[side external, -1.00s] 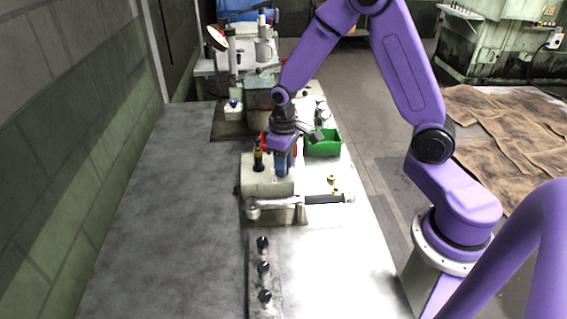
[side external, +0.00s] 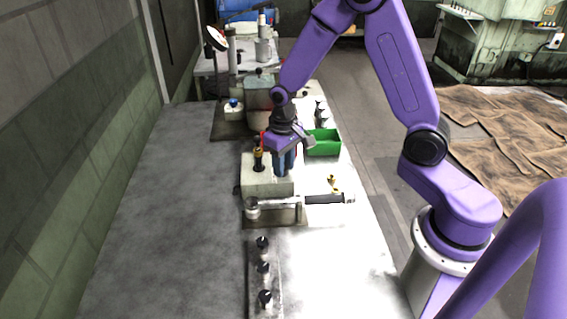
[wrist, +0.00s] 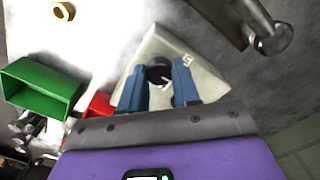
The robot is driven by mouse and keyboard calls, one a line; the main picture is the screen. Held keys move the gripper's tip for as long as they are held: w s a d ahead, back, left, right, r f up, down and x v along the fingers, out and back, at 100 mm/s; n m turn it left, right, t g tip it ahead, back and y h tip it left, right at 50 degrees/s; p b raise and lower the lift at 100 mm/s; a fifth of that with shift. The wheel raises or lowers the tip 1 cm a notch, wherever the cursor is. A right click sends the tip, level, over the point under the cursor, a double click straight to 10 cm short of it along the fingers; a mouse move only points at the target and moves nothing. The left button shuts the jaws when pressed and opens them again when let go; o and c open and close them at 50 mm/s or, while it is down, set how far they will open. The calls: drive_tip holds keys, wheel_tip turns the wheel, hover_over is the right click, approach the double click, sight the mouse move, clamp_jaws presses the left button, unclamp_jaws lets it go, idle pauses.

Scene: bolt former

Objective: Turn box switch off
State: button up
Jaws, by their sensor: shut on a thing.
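The pale box (side external: 255,186) stands on the bench in the side view, and its top face shows in the wrist view (wrist: 208,82) with a dark mark on it. A black round switch knob (wrist: 158,73) is on the box, between my two blue fingers. My gripper (wrist: 160,68) is shut on this knob, one finger on either side. In the side view my gripper (side external: 285,170) points down at the box top, and the fingers hide the knob there. A black and brass post (side external: 258,160) stands on the box just left of my fingers.
Several black knobs (side external: 263,268) line the front strip. The bench's left side is clear.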

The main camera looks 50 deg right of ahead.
drive_tip(key=o, duration=1.1)
drive_tip(key=shift+c, duration=0.2)
wheel_tip(320, 180, up, 18)
drive_tip(key=shift+f, duration=0.25)
drive_tip(key=s+a+f+n, duration=0.2)
drive_tip(key=s+n, duration=0.4)
drive_tip(key=s, duration=0.7)
drive_tip(key=s+a+f+n, duration=0.2)
drive_tip(key=s+n, duration=0.4)
drive_tip(key=s, duration=0.6)
drive_tip(key=shift+s+f+n, duration=0.3)
drive_tip(key=shift+s+f, duration=0.1)
drive_tip(key=shift+f, duration=0.15)
